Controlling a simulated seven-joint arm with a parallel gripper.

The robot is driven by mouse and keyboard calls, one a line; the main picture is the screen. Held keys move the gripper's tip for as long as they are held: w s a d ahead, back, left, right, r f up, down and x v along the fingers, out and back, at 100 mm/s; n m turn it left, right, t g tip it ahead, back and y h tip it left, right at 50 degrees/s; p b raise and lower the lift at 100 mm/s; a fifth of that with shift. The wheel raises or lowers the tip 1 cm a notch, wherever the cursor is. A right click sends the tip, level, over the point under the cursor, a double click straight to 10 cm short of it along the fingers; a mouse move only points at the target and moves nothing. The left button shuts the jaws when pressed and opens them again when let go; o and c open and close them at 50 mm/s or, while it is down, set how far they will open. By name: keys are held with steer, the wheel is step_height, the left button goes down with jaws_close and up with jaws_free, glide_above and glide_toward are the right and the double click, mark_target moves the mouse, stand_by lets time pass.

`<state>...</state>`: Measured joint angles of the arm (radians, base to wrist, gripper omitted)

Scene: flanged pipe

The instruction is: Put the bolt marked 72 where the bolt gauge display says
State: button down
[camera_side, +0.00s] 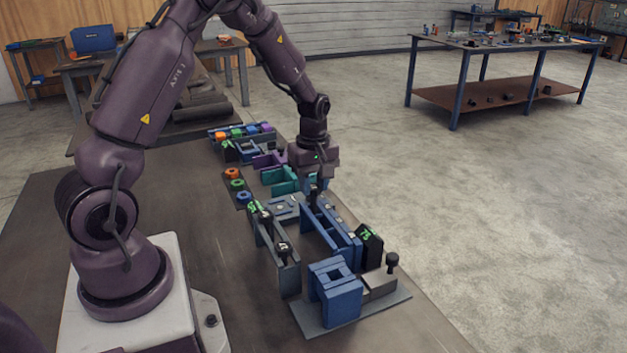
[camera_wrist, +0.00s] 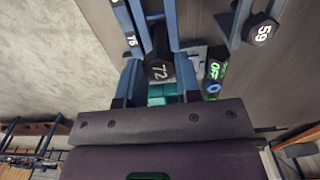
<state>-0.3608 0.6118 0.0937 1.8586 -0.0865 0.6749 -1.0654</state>
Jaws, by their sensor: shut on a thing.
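The bolt marked 72 (camera_wrist: 160,67) is a black hex-headed bolt, its number facing the wrist camera. My gripper (camera_wrist: 157,85) is shut on it, one finger on each side of the head. In the side view my gripper (camera_side: 314,180) is over the far end of the blue rails (camera_side: 330,228), with the dark bolt (camera_side: 313,196) below it. A black display with green characters (camera_side: 371,236) stands at the rails' right. Another green-lit display (camera_side: 253,208) is at the left; which is the bolt gauge's, I cannot tell. In the wrist view, green display characters (camera_wrist: 213,72) are only partly readable.
A bolt marked 59 (camera_wrist: 262,32) stands at the right in the wrist view. Black bolts stand on the grey rack (camera_side: 284,250) and the right-hand block (camera_side: 392,262). A blue square-holed block (camera_side: 335,290) is in front. Coloured nuts (camera_side: 237,184) lie left.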

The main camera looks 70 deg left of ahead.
steer(key=shift+f, duration=1.7)
stand_by(0.5)
steer(key=shift+c, duration=1.7)
jaws_free()
steer(key=shift+r, duration=0.15)
steer(key=shift+r, duration=3.4)
